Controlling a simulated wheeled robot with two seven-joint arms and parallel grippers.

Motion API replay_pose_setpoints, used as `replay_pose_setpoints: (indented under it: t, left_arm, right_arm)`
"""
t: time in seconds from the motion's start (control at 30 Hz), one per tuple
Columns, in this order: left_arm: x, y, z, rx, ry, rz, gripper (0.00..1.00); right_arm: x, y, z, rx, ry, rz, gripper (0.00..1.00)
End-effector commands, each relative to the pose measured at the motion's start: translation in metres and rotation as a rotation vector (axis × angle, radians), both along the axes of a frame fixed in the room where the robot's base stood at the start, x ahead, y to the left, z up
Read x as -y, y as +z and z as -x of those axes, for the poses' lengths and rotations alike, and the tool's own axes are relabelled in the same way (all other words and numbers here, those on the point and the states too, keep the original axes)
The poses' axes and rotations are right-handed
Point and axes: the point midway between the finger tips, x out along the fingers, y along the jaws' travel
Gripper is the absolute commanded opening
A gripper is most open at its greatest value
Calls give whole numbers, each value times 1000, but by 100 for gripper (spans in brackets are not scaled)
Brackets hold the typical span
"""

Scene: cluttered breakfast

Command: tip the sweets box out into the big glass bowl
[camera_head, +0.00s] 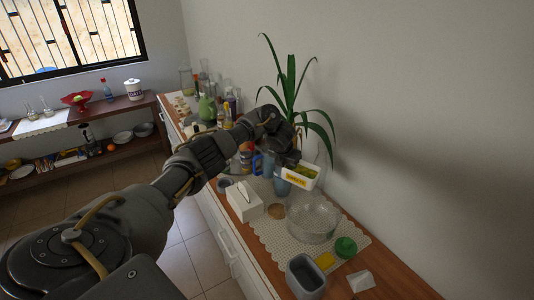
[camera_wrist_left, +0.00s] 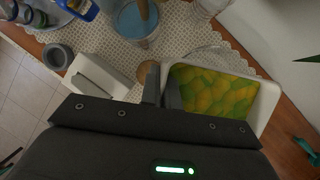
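The sweets box (camera_head: 299,177) is a white open box with a yellow label, tilted a little and held in the air above the counter. Yellow and green sweets (camera_wrist_left: 212,92) fill it in the left wrist view. My left gripper (camera_head: 289,160) is at the box's near wall, its fingers (camera_wrist_left: 162,92) close together with that wall between them. The big glass bowl (camera_head: 313,221) is clear and stands on the lace mat, below and slightly right of the box. It looks empty. My right gripper is in neither view.
A tissue box (camera_head: 243,201) and a round brown coaster (camera_head: 276,211) are left of the bowl. A green lidded item (camera_head: 345,247), a yellow sponge (camera_head: 325,260) and a grey container (camera_head: 305,276) are in front. A tall plant (camera_head: 291,85) stands behind, by the wall.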

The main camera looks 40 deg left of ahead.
Motion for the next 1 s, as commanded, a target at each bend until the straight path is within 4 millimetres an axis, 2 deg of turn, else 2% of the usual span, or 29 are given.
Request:
replay_pose_setpoints:
  t: [0.03, 0.1, 0.2, 0.3, 0.77, 1.0]
  left_arm:
    - [-17, 2, 7, -4, 97, -3, 0]
    - [-36, -4, 15, -3, 219, -8, 0]
    - [-55, -11, 25, 1, 342, -14, 0]
    - [-65, -15, 31, 4, 410, -16, 0]
    - [-70, -18, 32, 6, 436, -17, 0]
    - [-69, -31, 32, 18, 433, -86, 0]
  right_arm:
    - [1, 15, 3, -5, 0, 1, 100]
    - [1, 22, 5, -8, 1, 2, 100]
    - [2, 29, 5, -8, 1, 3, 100]
    - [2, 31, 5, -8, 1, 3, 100]
    - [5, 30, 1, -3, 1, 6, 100]
    - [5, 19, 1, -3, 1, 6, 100]
